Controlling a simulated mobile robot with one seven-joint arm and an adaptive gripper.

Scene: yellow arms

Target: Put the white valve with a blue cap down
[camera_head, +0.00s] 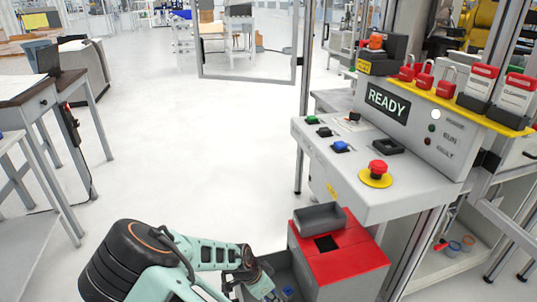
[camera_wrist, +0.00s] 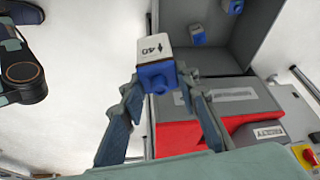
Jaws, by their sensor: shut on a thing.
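The white valve with a blue cap (camera_wrist: 155,50) is between the fingertips of my gripper (camera_wrist: 159,88) in the wrist view. Its white face carries a "40" and an arrow, and the blue part points toward the palm. My gripper is shut on it, with a finger on each side. In the head view my gripper (camera_head: 258,284) is low at the bottom, beside a grey bin (camera_head: 275,262); the held valve cannot be made out there. The bin also shows in the wrist view (camera_wrist: 262,28), with similar blue-and-white valves (camera_wrist: 197,36) inside.
Open floor lies to the left.

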